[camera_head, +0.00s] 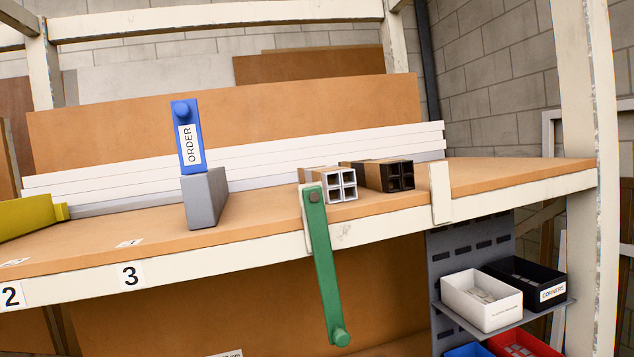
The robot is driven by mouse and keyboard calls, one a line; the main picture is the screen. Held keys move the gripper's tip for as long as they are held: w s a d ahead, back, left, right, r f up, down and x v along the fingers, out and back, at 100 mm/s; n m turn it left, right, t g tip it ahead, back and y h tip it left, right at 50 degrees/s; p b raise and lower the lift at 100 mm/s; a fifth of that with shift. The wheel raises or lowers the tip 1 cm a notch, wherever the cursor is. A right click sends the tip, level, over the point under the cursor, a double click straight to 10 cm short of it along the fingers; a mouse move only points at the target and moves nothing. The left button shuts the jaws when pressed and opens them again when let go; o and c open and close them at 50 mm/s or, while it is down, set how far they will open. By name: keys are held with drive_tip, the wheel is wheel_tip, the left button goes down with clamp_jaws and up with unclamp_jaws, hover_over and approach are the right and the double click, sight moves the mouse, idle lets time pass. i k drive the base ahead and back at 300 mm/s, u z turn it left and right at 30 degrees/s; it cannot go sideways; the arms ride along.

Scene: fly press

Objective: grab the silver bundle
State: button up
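The silver bundle (342,187) lies on the wooden shelf, right of the middle in the head camera view. It shows several square, hollow silver tube ends facing me, with a brown wrap behind them. A similar dark bundle (398,177) lies close on its right, also wrapped in brown. My gripper is not in view, so I cannot see whether it is open or shut.
A green lever (324,265) hangs at the shelf's front edge (220,248), just before the silver bundle. White bars (100,180) lie behind. Small bins (482,302) sit below right.

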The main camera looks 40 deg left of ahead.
sight(339, 184)
drive_tip(key=i, duration=1)
